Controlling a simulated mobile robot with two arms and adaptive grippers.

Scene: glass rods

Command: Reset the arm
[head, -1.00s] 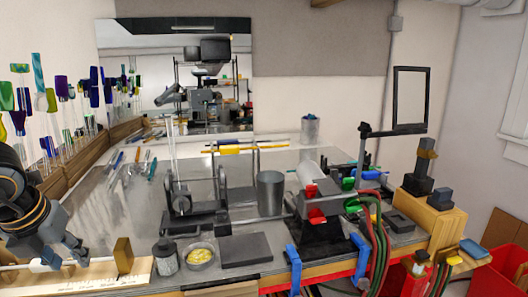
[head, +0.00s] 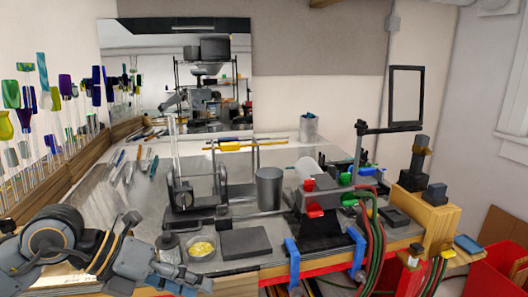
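My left arm comes in from the lower left. Its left gripper (head: 180,275) is at the bottom edge, over the near left side of the bench, just in front of a dark jar (head: 168,246) and a small dish of yellow bits (head: 201,248). I cannot make out whether its fingers are open or shut, and I see no rod in it. A pale wooden rack (head: 40,284) lies below the arm and is mostly hidden by it. My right gripper is not in view.
Glass pieces with coloured tops (head: 28,100) stand along the left wall. A metal cup (head: 270,188), a dark flat block (head: 246,243) and a burner with red and green hoses (head: 320,210) are on the bench. A red bin (head: 495,265) is at right.

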